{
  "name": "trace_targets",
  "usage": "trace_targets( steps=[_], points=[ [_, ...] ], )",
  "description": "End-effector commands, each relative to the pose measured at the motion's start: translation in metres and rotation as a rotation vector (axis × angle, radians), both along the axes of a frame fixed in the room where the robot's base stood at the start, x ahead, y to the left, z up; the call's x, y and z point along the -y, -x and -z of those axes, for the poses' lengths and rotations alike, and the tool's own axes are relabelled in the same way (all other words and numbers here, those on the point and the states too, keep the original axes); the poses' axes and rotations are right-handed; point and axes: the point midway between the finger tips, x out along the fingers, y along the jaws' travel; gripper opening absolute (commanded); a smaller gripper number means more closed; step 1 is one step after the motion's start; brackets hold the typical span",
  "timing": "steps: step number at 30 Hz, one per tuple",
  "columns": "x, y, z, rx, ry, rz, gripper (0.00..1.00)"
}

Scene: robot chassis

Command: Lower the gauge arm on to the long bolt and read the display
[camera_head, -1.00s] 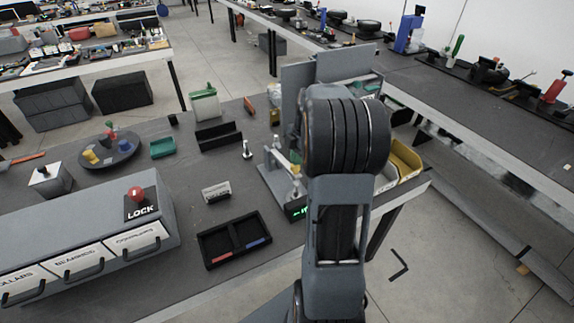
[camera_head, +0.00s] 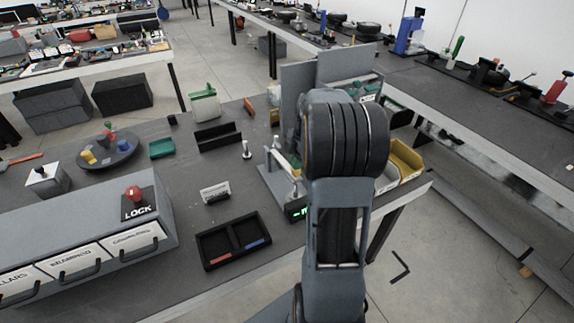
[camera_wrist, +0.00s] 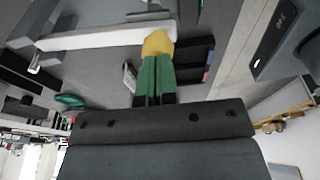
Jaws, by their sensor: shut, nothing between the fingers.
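The gauge (camera_head: 272,184) stands on the bench left of my arm, with a pale gauge arm (camera_head: 285,163) rising at a slant. Its dark display (camera_head: 297,210) glows green, but the digits are too small and partly covered to read. In the wrist view a white bar, which looks like the gauge arm (camera_wrist: 85,39), ends in a yellow tip (camera_wrist: 158,44). My gripper (camera_wrist: 156,60) has green fingers shut with nothing between them, their tips at or touching the yellow tip. A pale upright bolt (camera_head: 247,150) stands left of the gauge; I cannot tell whether it is the long bolt.
A black two-part tray (camera_head: 204,252) with red and blue strips lies in front of the gauge. A grey drawer unit with a LOCK knob (camera_head: 134,193) stands at left. A small labelled block (camera_head: 215,192) and yellow bin (camera_head: 407,160) flank the gauge.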

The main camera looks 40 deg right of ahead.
Motion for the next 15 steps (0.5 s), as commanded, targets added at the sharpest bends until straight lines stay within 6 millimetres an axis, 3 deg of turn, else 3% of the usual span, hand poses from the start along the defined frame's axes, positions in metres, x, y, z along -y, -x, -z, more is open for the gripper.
trace_targets(
  steps=[15],
  points=[
    [-0.0001, 0.0001, 0.0115, -0.001, 0.000, 0.000, 0.00]
  ],
)
